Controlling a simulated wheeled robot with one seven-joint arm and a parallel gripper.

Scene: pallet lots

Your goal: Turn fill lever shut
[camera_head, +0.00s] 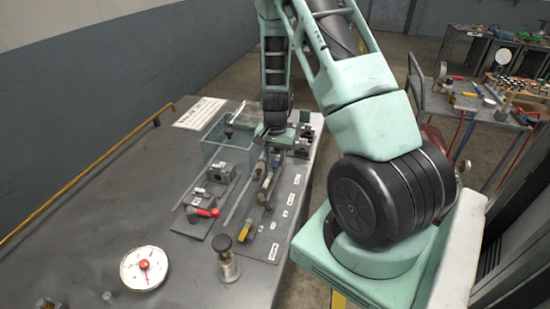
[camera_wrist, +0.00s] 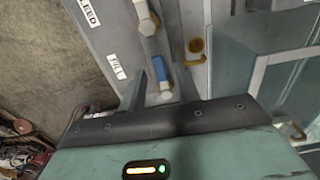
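In the wrist view, a lever with a blue grip (camera_wrist: 162,76) and a pale end stands on the grey panel (camera_wrist: 112,35), beside a white label (camera_wrist: 117,66) reading FILL. My gripper (camera_wrist: 148,82) is just in front of this lever, with dark finger parts rising beside it. I cannot tell whether they touch it or how far apart the fingers are. In the head view, my gripper (camera_head: 277,130) is small and partly hidden over the far end of the valve panel (camera_head: 268,240). The blue lever cannot be made out clearly there.
Another pale-handled lever (camera_wrist: 146,18) stands by a label ending in "LEED". A clear tank (camera_head: 228,150) is beside the panel. A red-handled valve (camera_head: 207,212), a dial gauge (camera_head: 144,268) and a black-knobbed fitting (camera_head: 226,258) are nearer.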

